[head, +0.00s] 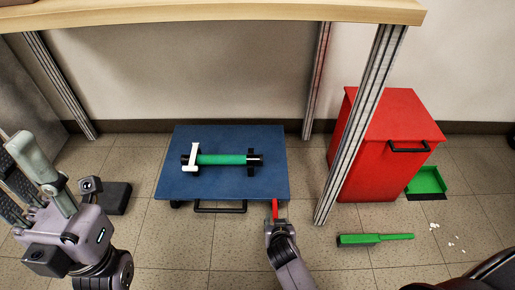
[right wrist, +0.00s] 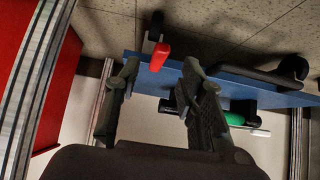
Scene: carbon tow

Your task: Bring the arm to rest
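My right gripper (head: 277,225) is just in front of the blue cart (head: 172,185), by its front right corner. In the right wrist view its two fingers (right wrist: 163,88) are spread, with nothing between them. A red-tipped pedal (right wrist: 160,56) on the cart shows just beyond the fingers; its red tip also shows in the head view (head: 275,208). I cannot tell whether a finger touches it. My left gripper (head: 17,172) is raised at the left edge with its fingers apart and empty; part of it is cut off.
A green roll (head: 222,159) lies in holders on the cart, with a white bracket (head: 193,157) at its left end. A table (head: 200,11) spans overhead on metal posts (head: 362,125). A red bin (head: 380,155), a green brush (head: 373,239) and a green dustpan (head: 427,180) are right.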

